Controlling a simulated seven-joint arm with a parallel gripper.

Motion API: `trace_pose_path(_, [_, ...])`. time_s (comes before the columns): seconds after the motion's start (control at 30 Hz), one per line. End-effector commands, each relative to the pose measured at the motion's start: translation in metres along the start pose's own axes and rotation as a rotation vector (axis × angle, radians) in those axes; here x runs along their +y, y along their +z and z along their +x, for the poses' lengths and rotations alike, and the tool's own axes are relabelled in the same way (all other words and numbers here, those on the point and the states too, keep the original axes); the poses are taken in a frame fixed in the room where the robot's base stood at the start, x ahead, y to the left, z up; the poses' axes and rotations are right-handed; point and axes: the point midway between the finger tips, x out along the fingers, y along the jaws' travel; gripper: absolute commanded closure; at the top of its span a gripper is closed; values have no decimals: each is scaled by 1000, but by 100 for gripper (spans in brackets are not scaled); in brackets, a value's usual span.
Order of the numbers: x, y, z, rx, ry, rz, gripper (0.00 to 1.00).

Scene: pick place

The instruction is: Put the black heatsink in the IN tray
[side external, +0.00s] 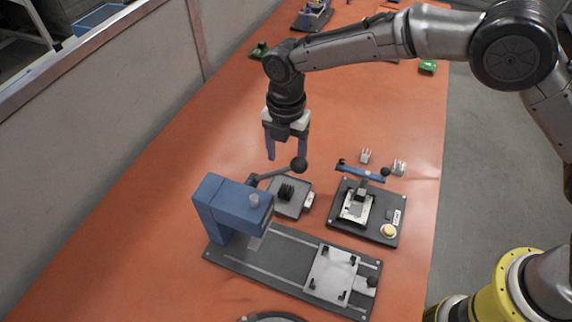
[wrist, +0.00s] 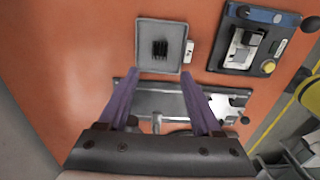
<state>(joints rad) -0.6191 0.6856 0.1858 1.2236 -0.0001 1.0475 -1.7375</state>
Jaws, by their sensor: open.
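The black heatsink (side external: 287,192) is a small finned block. It sits inside a shallow grey tray (side external: 282,210) with a small white label on its right side, too small to read. The wrist view shows the heatsink (wrist: 160,48) and the tray (wrist: 145,66) ahead of the fingertips. My gripper (side external: 287,156) is open and empty, pointing down, above and a little behind the tray in the side view. Its two purple-blue fingers (wrist: 158,82) are spread apart and do not touch the heatsink. I cannot tell which tray is marked IN.
A blue press (side external: 232,206) with a ball-ended lever (side external: 298,164) stands left of the tray, on a dark base with a light plate (side external: 333,275). A clamp fixture (side external: 368,213) with a yellow button stands to the right. Small pale parts (side external: 365,156) lie behind it. Orange table is clear at left.

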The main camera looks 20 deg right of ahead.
Motion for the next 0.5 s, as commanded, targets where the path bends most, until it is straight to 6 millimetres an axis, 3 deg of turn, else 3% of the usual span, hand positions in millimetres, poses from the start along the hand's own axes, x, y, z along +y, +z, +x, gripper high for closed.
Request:
trace_pose_path(0.37, [0, 1, -9, 0, 3, 5, 34])
trace_pose_path(0.5, [-13, 14, -33, -4, 28, 105, 34])
